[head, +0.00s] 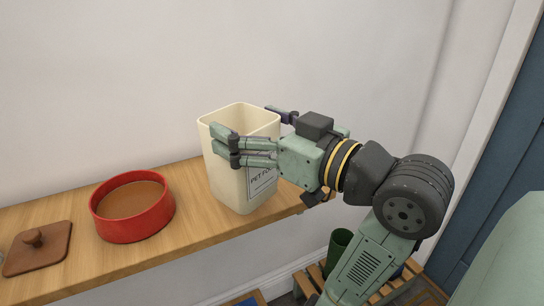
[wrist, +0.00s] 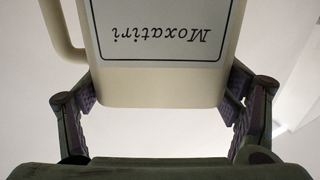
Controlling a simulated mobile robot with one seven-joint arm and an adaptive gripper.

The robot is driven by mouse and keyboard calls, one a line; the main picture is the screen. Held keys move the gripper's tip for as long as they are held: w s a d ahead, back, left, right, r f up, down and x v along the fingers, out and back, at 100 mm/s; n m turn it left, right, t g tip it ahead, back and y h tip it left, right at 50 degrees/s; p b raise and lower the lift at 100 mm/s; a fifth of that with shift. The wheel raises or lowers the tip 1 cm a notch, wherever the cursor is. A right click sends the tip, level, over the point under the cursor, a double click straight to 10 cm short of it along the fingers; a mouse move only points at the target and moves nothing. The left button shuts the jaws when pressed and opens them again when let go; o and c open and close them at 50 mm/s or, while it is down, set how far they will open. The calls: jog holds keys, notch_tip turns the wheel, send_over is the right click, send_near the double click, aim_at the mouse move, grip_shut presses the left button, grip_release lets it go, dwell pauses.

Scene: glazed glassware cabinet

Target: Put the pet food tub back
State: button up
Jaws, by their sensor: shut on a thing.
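The pet food tub (head: 228,178) is a tall cream box with rounded corners, upright at the right end of the wooden shelf. A label partly reading "PET FO" shows on its front, partly covered by my fingers. My gripper (head: 243,125) comes from the right and is shut on the tub across its upper half, with fingers on both sides. I cannot tell whether the base touches the shelf. In the wrist view the cream tub (wrist: 160,85) sits between the finger pads, with upside-down lettering "Moxatiri" and a handle at the left.
The wooden shelf (head: 190,240) runs along the wall. A red bowl (head: 132,226) with brown contents stands left of the tub. A brown lid with a knob (head: 37,248) lies at far left. Below right are a slatted rack (head: 310,283) and a dark green boot-like thing (head: 338,246).

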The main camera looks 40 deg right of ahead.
jog(key=w+d+f+p, duration=0.4)
jog(key=w+d, duration=0.6)
jog(key=d, duration=0.2)
jog(key=shift+f+p, duration=0.35)
jog(key=shift+f, duration=0.15)
jog(key=shift+f+b, duration=0.15)
jog(key=shift+b, duration=0.15)
jog(key=o, duration=1.9)
